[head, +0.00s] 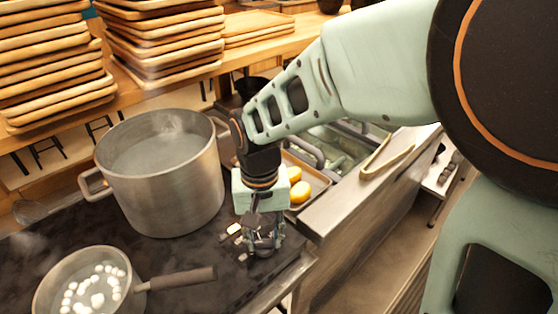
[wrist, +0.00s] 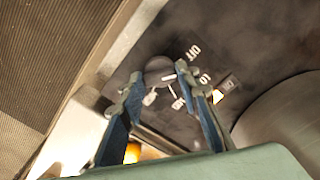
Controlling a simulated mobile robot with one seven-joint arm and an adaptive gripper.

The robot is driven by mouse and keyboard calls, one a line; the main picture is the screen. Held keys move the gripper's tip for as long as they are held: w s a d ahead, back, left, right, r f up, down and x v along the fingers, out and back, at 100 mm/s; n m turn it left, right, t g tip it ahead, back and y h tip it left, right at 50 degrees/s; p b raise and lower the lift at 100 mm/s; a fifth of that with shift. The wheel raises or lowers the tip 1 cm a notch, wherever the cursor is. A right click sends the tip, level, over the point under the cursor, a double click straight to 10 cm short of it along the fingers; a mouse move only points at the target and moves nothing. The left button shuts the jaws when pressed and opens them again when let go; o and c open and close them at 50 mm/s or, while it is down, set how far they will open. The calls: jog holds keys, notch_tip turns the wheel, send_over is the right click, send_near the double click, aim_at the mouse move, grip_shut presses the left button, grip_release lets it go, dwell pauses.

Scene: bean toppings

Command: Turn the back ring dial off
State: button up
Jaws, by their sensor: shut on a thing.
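A round dark dial (wrist: 159,69) with a white mark sits on the dark stove top (wrist: 240,40) in the wrist view. White lettering, including OFF and LO, is around it. The mark points to the right, toward the OFF and LO side; I cannot tell exactly which. My gripper (wrist: 158,76) is shut on this dial, one finger on each side. In the head view my gripper (head: 262,243) points down at the stove's right end and hides the dial.
A large steaming metal pot (head: 165,185) stands just left of my gripper. A pan (head: 48,290) with white pieces stands at front left, its handle (head: 180,279) reaching toward my gripper. A small lit switch (head: 234,229) is close by. A tray with yellow items (head: 300,192) lies behind.

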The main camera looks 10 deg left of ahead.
aim_at(263, 241)
jog(key=shift+n, duration=1.1)
jog(key=o, duration=1.2)
jog(key=shift+c, duration=0.2)
jog(key=shift+r, duration=0.1)
notch_tip(263, 241, up, 7)
jog(key=shift+r, duration=0.2)
jog(key=shift+a, duration=0.1)
